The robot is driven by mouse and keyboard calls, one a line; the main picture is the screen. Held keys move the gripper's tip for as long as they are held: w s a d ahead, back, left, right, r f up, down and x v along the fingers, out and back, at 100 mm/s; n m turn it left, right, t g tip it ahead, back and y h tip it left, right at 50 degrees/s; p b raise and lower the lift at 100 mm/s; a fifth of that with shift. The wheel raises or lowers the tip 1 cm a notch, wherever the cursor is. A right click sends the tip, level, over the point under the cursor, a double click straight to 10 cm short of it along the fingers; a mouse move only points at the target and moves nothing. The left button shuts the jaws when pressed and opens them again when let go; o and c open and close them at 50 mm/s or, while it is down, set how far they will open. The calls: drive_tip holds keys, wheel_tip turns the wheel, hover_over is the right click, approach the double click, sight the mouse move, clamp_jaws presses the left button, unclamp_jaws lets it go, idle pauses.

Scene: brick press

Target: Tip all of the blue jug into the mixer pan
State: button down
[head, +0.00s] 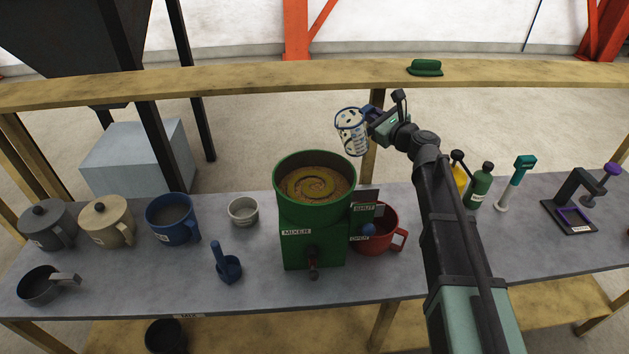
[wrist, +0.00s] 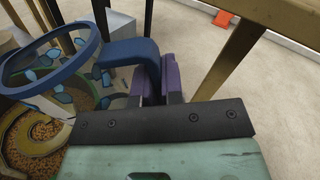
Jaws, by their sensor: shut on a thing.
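A clear-looking jug with blue rim, blue handle and blue patches (head: 351,132) is held in the air, up and right of the mixer pan in the head view. Its rim and handle show close up in the wrist view (wrist: 128,52). My gripper (head: 372,122) is shut on its handle; the purple finger pads show in the wrist view (wrist: 170,78). The jug leans a little; I cannot tell whether anything is in it. The green mixer pan (head: 284,207) holds a brown grainy mass with a spiral on top. A plain blue mug (head: 160,232) with grey contents stands at left.
A red mug (head: 385,240) stands close to the mixer's right side, by its levers. A wooden rail (head: 230,80) runs behind.

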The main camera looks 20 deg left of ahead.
drive_tip(key=r+m+p, duration=0.1)
drive_tip(key=w+d+r+m+p, duration=0.1)
drive_tip(key=p, duration=0.1)
drive_tip(key=r+m+p, duration=0.1)
drive_tip(key=r, duration=0.1)
drive_tip(key=shift+w+d+m, duration=0.15)
drive_tip(key=shift+w+m, duration=0.2)
drive_tip(key=shift+m, duration=0.05)
idle(0.7)
